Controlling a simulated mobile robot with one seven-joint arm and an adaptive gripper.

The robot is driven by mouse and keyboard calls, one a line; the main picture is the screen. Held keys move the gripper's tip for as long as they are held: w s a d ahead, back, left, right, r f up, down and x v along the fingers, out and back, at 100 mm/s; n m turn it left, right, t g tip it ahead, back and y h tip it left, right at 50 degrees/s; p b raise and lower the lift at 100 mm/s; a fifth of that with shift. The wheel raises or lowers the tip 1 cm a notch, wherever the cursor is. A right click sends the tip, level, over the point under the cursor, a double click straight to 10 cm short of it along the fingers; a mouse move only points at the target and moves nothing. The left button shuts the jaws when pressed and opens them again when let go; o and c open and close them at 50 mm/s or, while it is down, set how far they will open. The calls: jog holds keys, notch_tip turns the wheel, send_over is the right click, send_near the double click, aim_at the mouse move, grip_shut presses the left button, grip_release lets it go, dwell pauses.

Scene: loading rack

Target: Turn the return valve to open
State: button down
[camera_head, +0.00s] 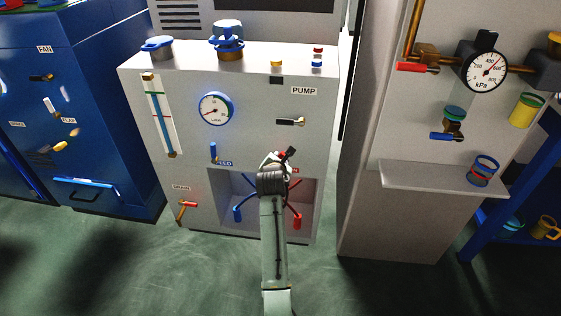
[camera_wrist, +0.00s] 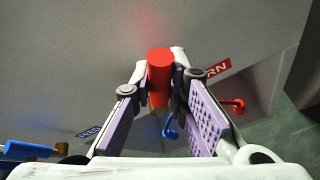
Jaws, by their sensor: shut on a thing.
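The return valve's red handle (camera_wrist: 158,75) stands between the fingertips of my gripper (camera_wrist: 160,92) in the wrist view. My gripper is shut on this handle, with a finger on each side. The red return label (camera_wrist: 216,72) is on the panel just right of it, partly covered, with only its last letters readable. In the head view my gripper (camera_head: 281,157) is at the grey pump cabinet's front, above the recess. It hides the return valve there, so I cannot tell the handle's angle well.
The blue feed valve handle (camera_head: 213,152) is left of my gripper and also shows in the wrist view (camera_wrist: 30,150). A grey shelf (camera_head: 430,177) juts out at right.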

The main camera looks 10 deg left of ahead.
jog(key=a+r+n+h+p, duration=0.1)
jog(key=n+p, duration=0.1)
jog(key=shift+a+h+p, duration=0.15)
jog(key=shift+h+p, duration=0.15)
jog(key=shift+p, duration=0.1)
jog(key=shift+a+n+h+p, duration=0.45)
jog(key=shift+n+h+p, duration=0.05)
jog(key=shift+n+p, duration=0.2)
jog(key=shift+f, duration=0.1)
jog(key=c, duration=1.6)
grip_release()
jog(key=shift+o, duration=0.2)
jog(key=v, duration=1.2)
